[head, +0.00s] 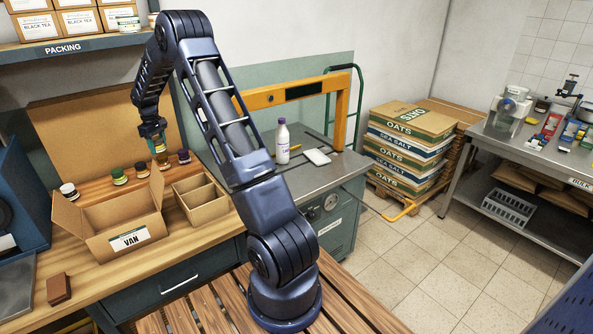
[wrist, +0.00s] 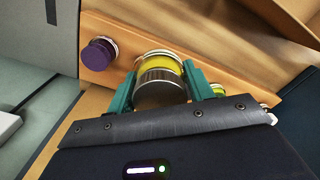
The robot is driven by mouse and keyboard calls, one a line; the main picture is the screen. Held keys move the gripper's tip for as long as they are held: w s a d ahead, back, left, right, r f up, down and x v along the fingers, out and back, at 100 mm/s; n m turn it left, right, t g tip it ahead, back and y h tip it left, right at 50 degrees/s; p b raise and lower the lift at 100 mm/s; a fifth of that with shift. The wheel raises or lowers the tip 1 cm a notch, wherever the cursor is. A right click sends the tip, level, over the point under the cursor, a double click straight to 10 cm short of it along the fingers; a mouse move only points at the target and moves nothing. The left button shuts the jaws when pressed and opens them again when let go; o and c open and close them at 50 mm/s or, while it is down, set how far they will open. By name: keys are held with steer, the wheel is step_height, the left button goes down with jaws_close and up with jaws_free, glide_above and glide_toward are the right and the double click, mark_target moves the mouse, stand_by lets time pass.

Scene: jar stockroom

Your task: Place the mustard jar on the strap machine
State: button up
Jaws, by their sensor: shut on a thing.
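In the head view the jar (head: 161,147) is small and partly hidden by the fingers, over the wooden jar step at the back of the bench. Whether it touches the step is not clear. The strap machine (head: 337,180) is a grey-green cabinet with a yellow arch (head: 268,98), right of my arm; my arm hides part of it.
A white bottle (head: 282,143) and a flat white object (head: 317,157) occupy the machine's top. A purple-lidded jar (head: 184,156) and a green-lidded jar (head: 119,175) flank the held jar. The VAN box (head: 128,240) and a divided box (head: 203,207) stand in front.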

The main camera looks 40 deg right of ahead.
steer(key=s+d+r+m, duration=0.2)
steer(key=s+d+m, duration=0.35)
steer(key=d, duration=0.65)
steer(key=s+d+r+m, duration=0.1)
steer(key=s+d+r, duration=0.2)
steer(key=d+r, duration=0.7)
steer(key=s+d+r+m, duration=0.1)
steer(key=s+d+r, duration=0.3)
steer(key=d+r, duration=0.65)
steer(key=s+d+r, duration=1)
steer(key=s+d, duration=0.2)
steer(key=s+d+f, duration=0.3)
steer(key=f, duration=0.4)
steer(key=s+d+f, duration=0.3)
steer(key=f, duration=0.5)
steer(key=s+d+f, duration=0.3)
steer(key=f, duration=0.4)
steer(key=s+a+f+m, duration=0.15)
steer(key=s+f, duration=0.45)
steer(key=f, duration=0.6)
steer(key=s+a+f, duration=0.2)
steer(key=s+f, duration=0.3)
steer(key=f, duration=0.8)
glide_above(293, 176)
steer(key=shift+s+a, duration=0.1)
steer(key=shift+s, duration=0.35)
steer(key=shift+w+f, duration=0.25)
steer(key=shift+f, duration=0.65)
steer(key=shift+w+f, duration=0.2)
steer(key=shift+f, duration=0.65)
